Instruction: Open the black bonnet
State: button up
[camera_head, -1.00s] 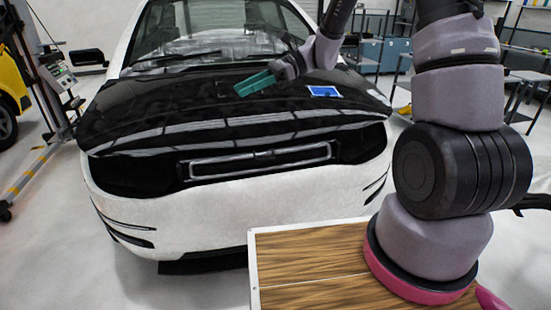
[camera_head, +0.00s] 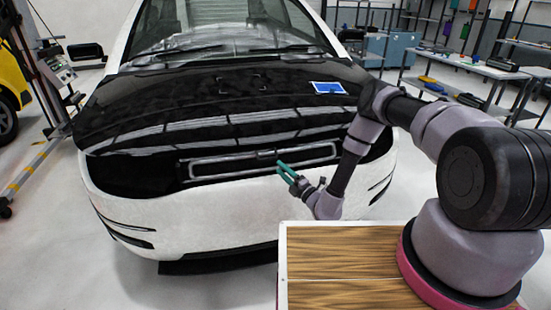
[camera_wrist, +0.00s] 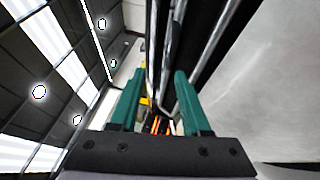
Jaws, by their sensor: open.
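The black bonnet (camera_head: 190,105) of the white car lies shut in the head view, with its front edge above the dark grille panel. A long, light-edged frame like a handle (camera_head: 215,171) runs across that panel. My gripper (camera_head: 283,172) has teal fingers and is low at the car's front, over the lower right part of this frame in the picture. I cannot tell if they touch. In the wrist view my gripper (camera_wrist: 158,82) has its fingers apart, and nothing clear is held between them. Dark, light-edged strips run up from between the fingers.
A blue and white card (camera_head: 328,87) lies on the bonnet's right side. My wooden-topped base is close to the bumper (camera_head: 220,218). A wheeled stand (camera_head: 50,90) and a yellow car (camera_head: 8,90) are at left. Workbenches (camera_head: 460,62) stand at back right.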

aim_at(268, 159)
jog(key=shift+m+t+h, duration=0.3)
jog(key=shift+m+h, duration=0.2)
jog(key=shift+m, duration=0.1)
jog(key=x, duration=0.3)
jog(key=f+x, duration=0.1)
jog(key=x, duration=0.5)
jog(key=shift+w+f, duration=0.3)
jog(key=shift+w, duration=0.25)
grip_shut()
dwell(0.4)
